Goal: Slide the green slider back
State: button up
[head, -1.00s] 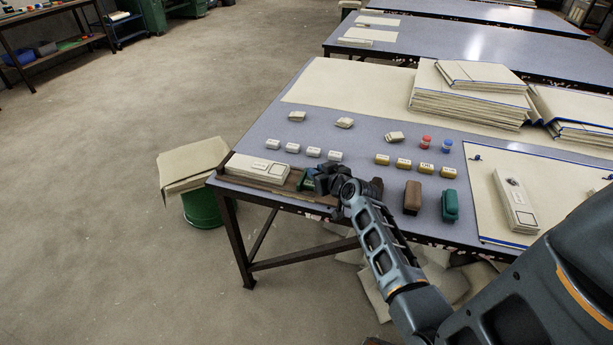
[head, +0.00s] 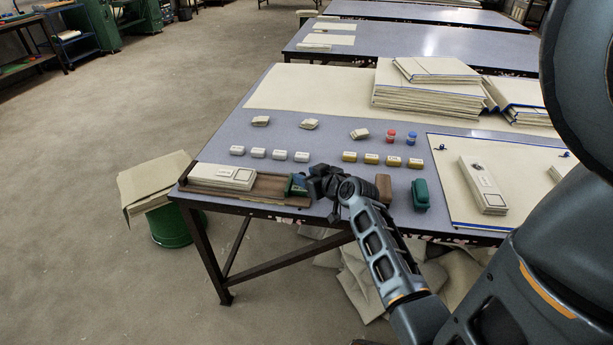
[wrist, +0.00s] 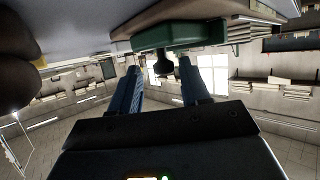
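The green slider (head: 296,185) sits near the right end of a brown wooden tray (head: 268,188) at the table's front left edge. A stack of cream cards (head: 222,176) lies in the tray's left part, with bare wood between it and the slider. My gripper (head: 314,184) is at the slider's right side. In the wrist view the green slider (wrist: 180,36) shows ahead, with a dark knob (wrist: 163,66) on it. My gripper (wrist: 159,76) has its two blue fingers apart, either side of the knob, with gaps visible.
A brown block (head: 383,188) and a green block (head: 420,195) stand right of my gripper. Rows of white (head: 258,153) and yellow (head: 371,158) small blocks lie behind. A green bin (head: 172,226) topped with sheets stands left of the table.

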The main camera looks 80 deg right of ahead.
jog(key=shift+v, duration=3.95)
jog(key=s+a+n+t+y, duration=0.2)
jog(key=a+n+y, duration=0.15)
jog(key=a, duration=1.75)
jog(key=s+a+r+n+t+y, duration=0.1)
jog(key=s+a+r, duration=0.3)
jog(key=a, duration=0.5)
jog(key=s+a+r+n+t+y, duration=0.1)
jog(key=s+a+r+n+y, duration=0.2)
jog(key=a+r, duration=0.4)
jog(key=shift+s+a+r+n+t+y, duration=0.35)
jog(key=shift+s+a+y, duration=0.3)
jog(key=shift+s+a, duration=0.3)
